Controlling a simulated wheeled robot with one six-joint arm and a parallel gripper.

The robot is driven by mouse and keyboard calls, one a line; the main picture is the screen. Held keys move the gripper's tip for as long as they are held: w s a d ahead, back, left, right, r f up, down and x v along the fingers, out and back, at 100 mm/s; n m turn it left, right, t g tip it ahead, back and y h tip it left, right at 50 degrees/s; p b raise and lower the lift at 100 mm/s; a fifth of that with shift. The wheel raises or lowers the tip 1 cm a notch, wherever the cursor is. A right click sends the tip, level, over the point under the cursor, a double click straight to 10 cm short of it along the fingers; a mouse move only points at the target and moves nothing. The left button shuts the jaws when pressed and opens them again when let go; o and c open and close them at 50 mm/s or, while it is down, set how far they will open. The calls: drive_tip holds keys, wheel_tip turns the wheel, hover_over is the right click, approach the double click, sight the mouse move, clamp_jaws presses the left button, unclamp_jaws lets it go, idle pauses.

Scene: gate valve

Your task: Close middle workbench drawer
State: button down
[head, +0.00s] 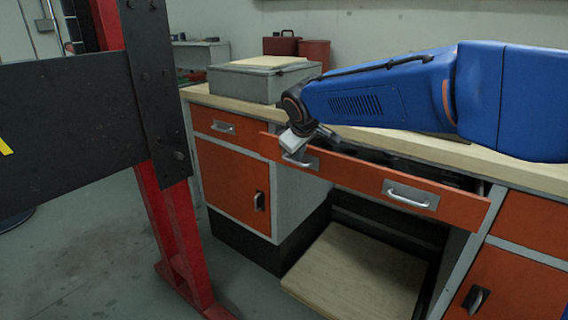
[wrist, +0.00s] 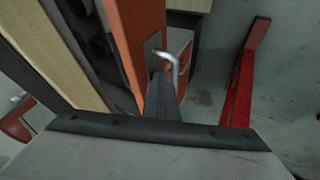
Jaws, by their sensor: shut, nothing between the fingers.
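The middle workbench drawer (head: 360,177) has a wide orange front with two metal handles and stands pulled out, with dark contents showing behind its front. My gripper (head: 301,153) is at the drawer's left handle (head: 312,163), which it partly hides. In the wrist view, my gripper's dark fingers (wrist: 163,82) are shut, with nothing between them. They lie close to the orange drawer front (wrist: 135,45) and the metal handle (wrist: 176,60). I cannot tell whether they touch either one. The right handle (head: 410,194) is clear.
The wooden benchtop (head: 440,150) runs behind the drawer, under my arm. A grey box (head: 262,82) stands on it at left. A red post (head: 172,220) with a dark panel (head: 70,115) stands at left. A low wooden shelf (head: 355,275) lies below the drawer.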

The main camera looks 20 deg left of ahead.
drive_tip(key=shift+w+d, duration=0.25)
drive_tip(key=shift+w, duration=0.55)
drive_tip(key=shift+w+d, duration=0.25)
drive_tip(key=shift+w, duration=0.6)
drive_tip(key=shift+w+d, duration=0.25)
drive_tip(key=shift+w, duration=0.55)
